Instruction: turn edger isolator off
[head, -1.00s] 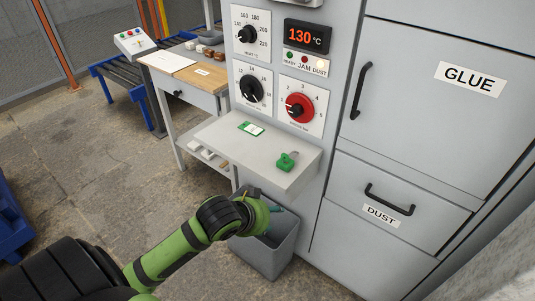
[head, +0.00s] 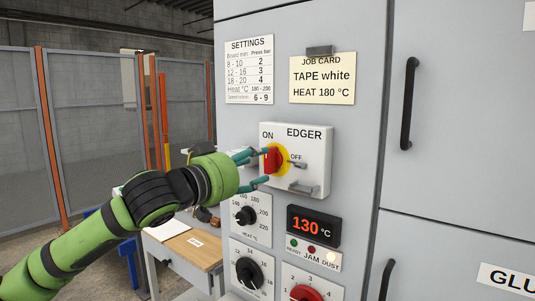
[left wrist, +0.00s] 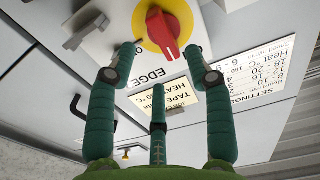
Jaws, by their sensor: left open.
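The edger isolator (head: 320,150) is a white box on the grey cabinet, marked ON at the top and OFF at the right. Its red handle (head: 272,160) sits on a yellow disc and stands about upright, towards ON. It also shows in the left wrist view, where the red handle (left wrist: 164,35) lies between and just beyond the two outer fingertips. My left gripper (head: 264,166) is open, with its green fingers spread around the handle from the left. I cannot tell whether any finger touches it. My right gripper is not in view.
A small grey bracket (head: 303,191) juts from the isolator's lower right. Below are the heat knob (head: 245,215) and a 130 °C display (head: 313,227). A settings sheet (head: 249,71) and job card (head: 322,79) are above. A wooden-topped table (head: 197,246) stands at lower left.

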